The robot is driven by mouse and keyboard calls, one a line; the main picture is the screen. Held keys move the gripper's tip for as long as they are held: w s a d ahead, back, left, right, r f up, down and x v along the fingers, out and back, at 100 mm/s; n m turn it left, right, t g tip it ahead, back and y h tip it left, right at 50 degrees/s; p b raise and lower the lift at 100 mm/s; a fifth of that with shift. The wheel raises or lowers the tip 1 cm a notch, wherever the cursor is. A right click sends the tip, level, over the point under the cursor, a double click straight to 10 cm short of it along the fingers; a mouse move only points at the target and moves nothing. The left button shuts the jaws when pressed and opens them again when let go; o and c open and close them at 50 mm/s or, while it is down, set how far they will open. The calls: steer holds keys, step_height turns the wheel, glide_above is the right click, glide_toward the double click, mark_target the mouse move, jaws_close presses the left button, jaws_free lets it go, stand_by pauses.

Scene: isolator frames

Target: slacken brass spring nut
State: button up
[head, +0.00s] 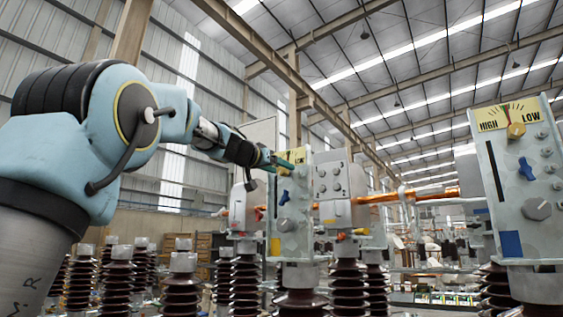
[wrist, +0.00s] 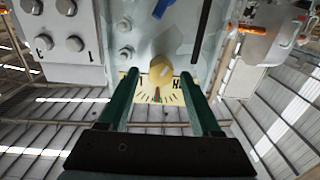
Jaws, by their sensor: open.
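The brass spring nut (wrist: 160,68) is a round yellow knob on a grey panel, beside a yellow scale plate (wrist: 158,92) with a fan of marks. In the wrist view the panel appears upside down. My gripper (wrist: 158,73) is open, its two green fingers on either side of the nut with gaps between. I cannot tell whether the tips reach past its face. In the head view my gripper (head: 283,160) is at the top of the nearer middle panel (head: 301,215) and the nut there is hidden or too small to make out.
A similar panel (head: 522,185) at right has its own brass knob (head: 515,130) under a HIGH/LOW scale. Blue handles (head: 284,197) and grey knobs project from the panels. Brown ribbed insulators (head: 182,290) stand below. An orange bar (head: 430,194) runs between housings.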

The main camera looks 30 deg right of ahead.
steer(key=shift+w+d, duration=0.35)
steer(key=shift+d, duration=0.3)
steer(key=shift+c, duration=0.3)
jaws_close()
